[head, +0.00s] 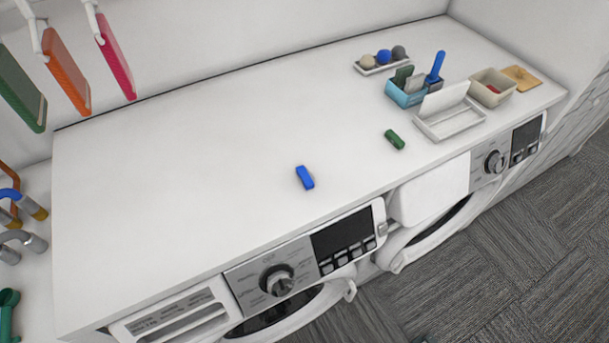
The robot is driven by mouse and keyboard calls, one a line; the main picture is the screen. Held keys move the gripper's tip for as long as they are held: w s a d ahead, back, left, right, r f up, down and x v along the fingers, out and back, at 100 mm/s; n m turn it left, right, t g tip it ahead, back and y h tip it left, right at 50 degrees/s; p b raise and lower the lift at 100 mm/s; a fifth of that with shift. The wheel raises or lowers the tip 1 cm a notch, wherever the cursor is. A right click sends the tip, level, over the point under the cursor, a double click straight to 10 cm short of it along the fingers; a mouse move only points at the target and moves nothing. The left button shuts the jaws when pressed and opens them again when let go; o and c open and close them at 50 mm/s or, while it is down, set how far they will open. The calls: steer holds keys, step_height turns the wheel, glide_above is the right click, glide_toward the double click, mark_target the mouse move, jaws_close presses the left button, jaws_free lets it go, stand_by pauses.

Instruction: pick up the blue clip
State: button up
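A small blue clip (305,177) lies on the white counter (190,170), toward its front edge and near the middle of the head view. It looks like a short rounded block, lying at a slant with nothing touching it. My gripper is not in this view.
A green clip-like piece (394,139) lies right of the blue one. Farther right stand a blue bin (405,98) with upright items, a white open box (450,121), a beige bin (493,87) and a tray of balls (382,68).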

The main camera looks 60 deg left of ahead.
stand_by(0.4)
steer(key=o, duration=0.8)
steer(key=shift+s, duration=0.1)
